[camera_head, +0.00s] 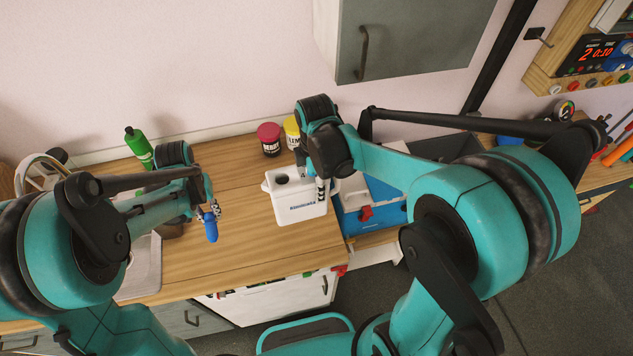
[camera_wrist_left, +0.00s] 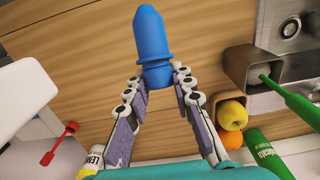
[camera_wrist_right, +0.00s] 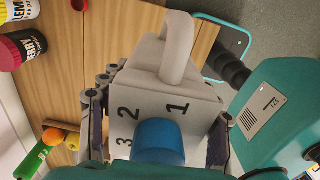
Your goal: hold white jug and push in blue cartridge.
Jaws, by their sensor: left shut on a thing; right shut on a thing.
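The white jug (camera_head: 297,205) is upright by the counter's front edge, with a dark round opening on top. My right gripper (camera_head: 322,185) is shut on it; its fingers lie on both sides of the jug (camera_wrist_right: 165,85) in the right wrist view. The jug's face there bears the numbers 1, 2 and 3. A blue round piece (camera_wrist_right: 158,143) shows in front of that face; I cannot tell how it is fixed. My left gripper (camera_wrist_left: 158,80) is shut on the blue cartridge (camera_wrist_left: 152,35), left of the jug and apart from it. The cartridge (camera_head: 211,227) points down in the head view.
A red jar (camera_head: 269,139) and a yellow jar (camera_head: 292,133) stand behind the jug. A green bottle (camera_head: 139,147) is at the back left. A blue and white unit with a red knob (camera_head: 366,213) is right of the jug. The counter (camera_head: 245,235) between cartridge and jug is clear.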

